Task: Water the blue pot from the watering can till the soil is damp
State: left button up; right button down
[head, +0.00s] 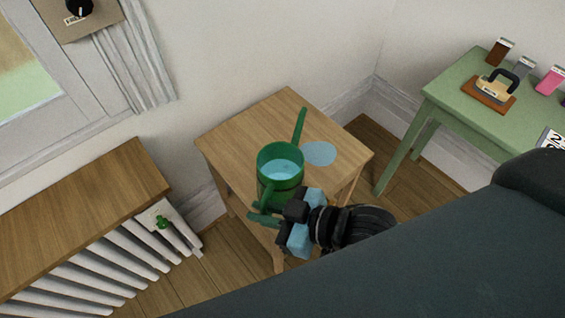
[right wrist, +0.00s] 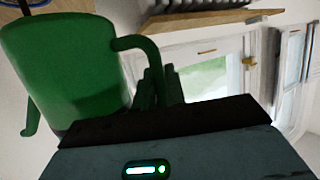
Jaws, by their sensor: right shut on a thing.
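The green watering can (head: 262,190) has light-blue water (head: 281,170) showing inside its open top, and its spout (head: 300,127) points away toward the back. It looks about upright at the small wooden table; I cannot tell if its base touches the top. My right gripper (head: 268,214) is shut on the can's handle at the near side. In the right wrist view the green can body (right wrist: 65,65) fills the left, with the curved handle (right wrist: 143,50) running to the gripper. No blue pot shows in either view. My left gripper is not in view.
A flat pale-blue round patch (head: 320,153) lies on the wooden table (head: 240,135) beside the spout; whether puddle or mat is unclear. A radiator with wooden shelf (head: 75,215) stands left. A green table (head: 470,105) with small items stands right. The wall is close behind.

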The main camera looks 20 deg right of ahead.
jog(key=s+a+f+n+g+y+b, duration=0.1)
jog(key=s+a+f+n+g+y, duration=0.1)
jog(key=s+f, duration=0.3)
jog(key=s+a+n+g, duration=0.1)
jog(key=s, duration=0.2)
jog(key=shift+f+n, duration=0.25)
jog(key=shift+n, duration=0.05)
jog(key=shift+r, duration=0.2)
jog(key=shift+r, duration=0.35)
jog(key=shift+s+r+g, duration=0.1)
jog(key=shift+r+g, duration=0.25)
jog(key=shift+g, duration=0.05)
jog(key=shift+r+m+y+p, duration=0.4)
jog(key=shift+r+m+p, duration=0.45)
jog(key=shift+r, duration=0.5)
jog(key=shift+r+g+p, duration=0.3)
jog(key=shift+r+g, duration=0.1)
jog(key=shift+r, duration=0.3)
jog(key=shift+r+m+p, duration=0.35)
jog(key=shift+r+m, duration=0.1)
jog(key=shift+r, duration=0.4)
